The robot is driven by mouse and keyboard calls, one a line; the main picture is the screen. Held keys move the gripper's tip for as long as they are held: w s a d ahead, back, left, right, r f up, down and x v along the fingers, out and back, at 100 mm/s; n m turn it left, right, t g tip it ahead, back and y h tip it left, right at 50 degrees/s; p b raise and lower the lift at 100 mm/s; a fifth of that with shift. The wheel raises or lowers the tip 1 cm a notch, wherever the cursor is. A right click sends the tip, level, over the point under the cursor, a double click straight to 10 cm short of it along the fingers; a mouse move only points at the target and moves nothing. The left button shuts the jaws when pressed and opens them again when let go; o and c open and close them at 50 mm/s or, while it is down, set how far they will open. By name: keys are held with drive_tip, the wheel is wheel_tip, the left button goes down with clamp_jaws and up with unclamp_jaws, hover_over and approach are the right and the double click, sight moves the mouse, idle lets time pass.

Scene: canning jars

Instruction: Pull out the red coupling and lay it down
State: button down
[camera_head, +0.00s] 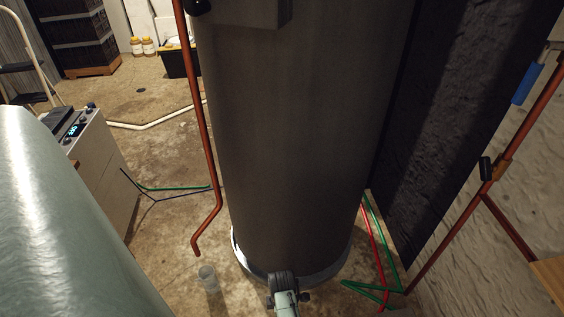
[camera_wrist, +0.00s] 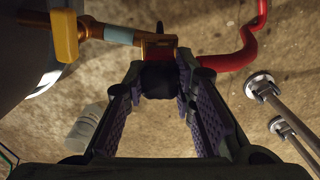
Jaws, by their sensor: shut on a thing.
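In the wrist view, my gripper (camera_wrist: 160,72) has its two purple-padded fingers closed on a small dark piece (camera_wrist: 159,82). That piece sits right by a brass fitting (camera_wrist: 158,46). A bright red curved pipe (camera_wrist: 240,55) runs right from the fitting, and its near end passes by my right fingertip. I cannot tell which part is the red coupling, or whether the dark piece is joined to the fitting. In the head view only the back of my gripper's end shows low in the middle, by the tank's foot; the fingertips are hidden.
A big dark cylindrical tank (camera_head: 300,140) fills the middle. A clear cup (camera_head: 208,277) stands on the floor left of its foot; it also shows in the wrist view (camera_wrist: 85,128). Red and green hoses (camera_head: 375,235) lie right. Metal legs (camera_wrist: 285,115) stand right in the wrist view.

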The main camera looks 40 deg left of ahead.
drive_tip(key=shift+r+p, duration=1.3)
drive_tip(key=shift+r, duration=0.1)
drive_tip(key=shift+w, duration=0.1)
